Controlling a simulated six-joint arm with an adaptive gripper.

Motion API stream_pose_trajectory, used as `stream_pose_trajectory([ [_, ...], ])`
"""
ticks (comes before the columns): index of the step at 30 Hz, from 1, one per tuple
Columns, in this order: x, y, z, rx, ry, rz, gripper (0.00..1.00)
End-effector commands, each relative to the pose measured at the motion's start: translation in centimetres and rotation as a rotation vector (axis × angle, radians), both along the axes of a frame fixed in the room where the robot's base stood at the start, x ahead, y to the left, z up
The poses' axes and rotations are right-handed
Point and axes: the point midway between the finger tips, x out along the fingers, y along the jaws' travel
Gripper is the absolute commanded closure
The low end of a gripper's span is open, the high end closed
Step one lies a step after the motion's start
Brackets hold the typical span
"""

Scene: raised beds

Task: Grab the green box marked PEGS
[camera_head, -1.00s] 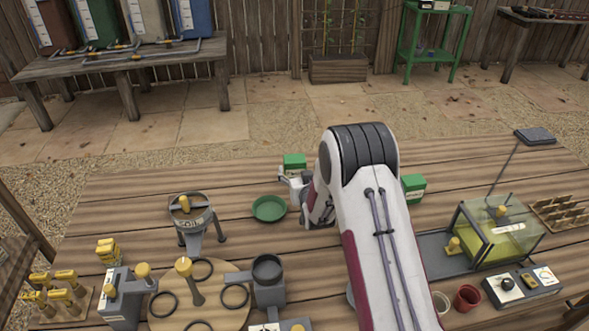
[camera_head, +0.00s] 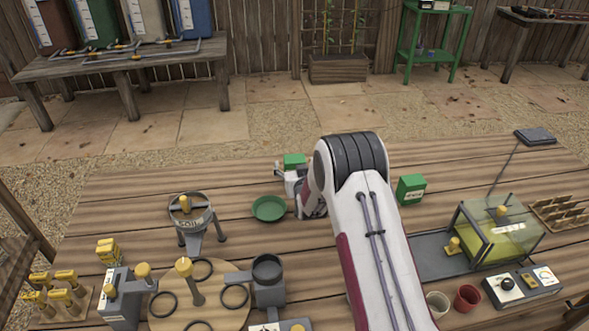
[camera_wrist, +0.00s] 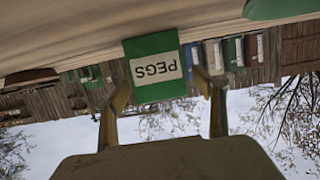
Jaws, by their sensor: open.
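The green box marked PEGS (camera_wrist: 155,62) shows upside down in the wrist view, its white label facing me. It stands between and just beyond the open fingers of my gripper (camera_wrist: 160,88), and I cannot tell whether either finger touches it. In the head view a green box (camera_head: 294,160) stands on the table right behind my gripper (camera_head: 284,172), partly hidden by it. A second green box (camera_head: 411,190) with a pale label stands to the right of my arm; its lettering is too small to read.
A green dish (camera_head: 269,208) lies just left of my gripper. A soil sieve (camera_head: 192,212) stands farther left. A glass-sided case (camera_head: 500,232) and a red pot (camera_head: 467,298) are on the right. The table's back left is clear.

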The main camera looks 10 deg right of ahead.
Motion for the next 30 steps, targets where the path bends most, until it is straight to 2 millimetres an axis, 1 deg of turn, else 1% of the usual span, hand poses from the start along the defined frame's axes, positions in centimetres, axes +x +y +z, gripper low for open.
stream_pose_trajectory([
  [3,0.73,-0.03,-0.3,0.0,0.0,0.0,0.3],
  [7,1.16,-0.04,-0.39,0.0,0.001,0.0,0.3],
  [23,1.25,-0.04,-0.4,-0.001,0.0,0.0,0.3],
  [24,1.25,-0.04,-0.41,-0.001,0.001,0.0,0.33],
  [26,1.25,-0.04,-0.4,-0.001,0.0,0.0,0.48],
  [27,1.24,-0.04,-0.39,-0.001,0.0,0.0,0.59],
  [29,1.24,-0.04,-0.4,-0.001,0.001,0.0,0.74],
  [30,1.24,-0.04,-0.4,-0.001,0.001,0.0,0.75],
])
